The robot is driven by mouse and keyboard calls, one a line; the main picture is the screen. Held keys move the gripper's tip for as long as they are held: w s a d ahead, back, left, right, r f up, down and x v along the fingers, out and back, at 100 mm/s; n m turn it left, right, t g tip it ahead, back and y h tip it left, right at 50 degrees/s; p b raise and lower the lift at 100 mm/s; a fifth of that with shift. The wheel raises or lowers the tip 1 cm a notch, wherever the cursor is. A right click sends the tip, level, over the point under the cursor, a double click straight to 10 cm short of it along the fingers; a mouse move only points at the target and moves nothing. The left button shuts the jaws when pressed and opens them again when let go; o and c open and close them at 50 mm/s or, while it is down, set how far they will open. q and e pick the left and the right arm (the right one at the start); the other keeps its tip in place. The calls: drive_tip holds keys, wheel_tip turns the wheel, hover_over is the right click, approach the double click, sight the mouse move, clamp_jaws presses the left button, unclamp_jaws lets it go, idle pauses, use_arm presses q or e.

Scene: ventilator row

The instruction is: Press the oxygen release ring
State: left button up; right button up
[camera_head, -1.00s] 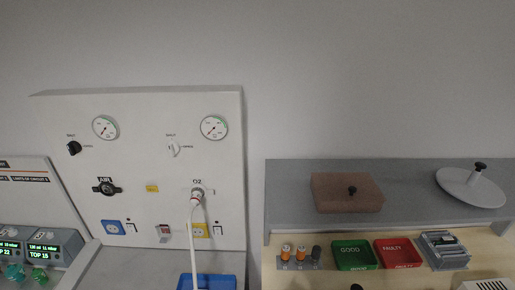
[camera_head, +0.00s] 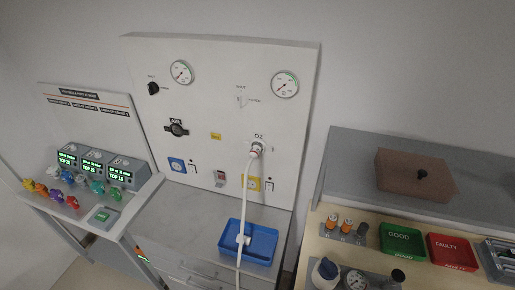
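The oxygen outlet (camera_head: 257,146), labelled O2, is on the white wall panel (camera_head: 225,75), low and right of its middle. A white hose with a connector is plugged into it. The release ring appears as a small pale and reddish band around the connector, too small to make out clearly. The white hose (camera_head: 247,200) hangs from the outlet, passing in front of a blue tray (camera_head: 265,243) on the grey counter. A white fitting (camera_head: 243,239) on the hose shows over the tray. Neither of my grippers is in view.
Two gauges and an AIR outlet (camera_head: 177,129) share the panel. Left is a bench with displays (camera_head: 93,163) and several coloured connectors. Right is a wooden-topped bench with a green GOOD tray (camera_head: 402,241), a red FAULTY tray (camera_head: 452,251) and a brown block (camera_head: 415,175). The counter left of the blue tray is clear.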

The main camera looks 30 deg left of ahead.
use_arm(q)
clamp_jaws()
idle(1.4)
